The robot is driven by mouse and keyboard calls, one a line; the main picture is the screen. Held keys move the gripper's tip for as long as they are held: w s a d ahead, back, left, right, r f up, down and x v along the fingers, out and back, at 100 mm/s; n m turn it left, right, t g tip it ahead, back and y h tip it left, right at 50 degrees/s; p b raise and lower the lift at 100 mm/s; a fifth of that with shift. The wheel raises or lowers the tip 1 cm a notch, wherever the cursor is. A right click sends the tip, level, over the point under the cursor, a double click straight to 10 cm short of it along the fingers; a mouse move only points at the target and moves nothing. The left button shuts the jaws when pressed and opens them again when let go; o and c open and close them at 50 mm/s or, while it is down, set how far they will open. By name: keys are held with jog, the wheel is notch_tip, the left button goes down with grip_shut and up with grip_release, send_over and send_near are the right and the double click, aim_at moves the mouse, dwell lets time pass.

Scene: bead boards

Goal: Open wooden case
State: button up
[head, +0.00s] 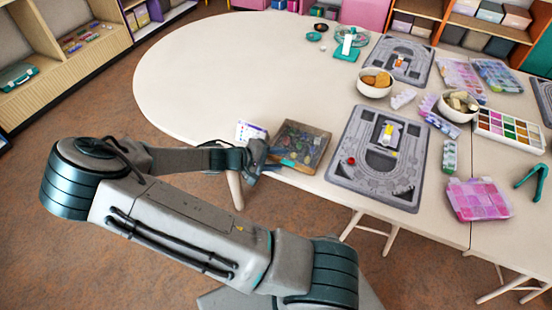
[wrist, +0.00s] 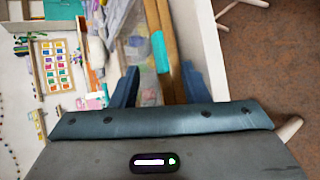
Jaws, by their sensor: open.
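The wooden case (head: 299,147) lies at the near edge of the white table, and its lid looks shut. Colourful contents show faintly through its top. My gripper (head: 261,154) is at the case's left side in the head view. In the wrist view my gripper (wrist: 159,77) has its two dark blue fingers apart. A brown wooden edge of the case (wrist: 166,28) shows between and beyond the fingers. I cannot tell whether a finger touches the case.
A grey bead board (head: 353,185) lies right of the case, with another board (head: 388,68) farther back. A card (head: 247,131) is just left of the case. Bowls (head: 375,82) and bead boxes (head: 478,199) crowd the right side. The table's far left (head: 210,75) is clear.

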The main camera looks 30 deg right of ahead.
jog(key=shift+c, duration=0.3)
grip_shut()
jog(key=r+p, duration=0.1)
jog(key=r+y+p, duration=0.1)
jog(key=p, duration=0.1)
jog(key=shift+w+d+r+g+p, duration=0.15)
jog(key=shift+d+r+g+p, duration=0.05)
jog(key=shift+r+g+p, duration=0.15)
jog(key=shift+w+d+r+n+y+p, duration=0.15)
jog(key=shift+r+n+y+p, duration=0.25)
jog(key=shift+p, duration=0.3)
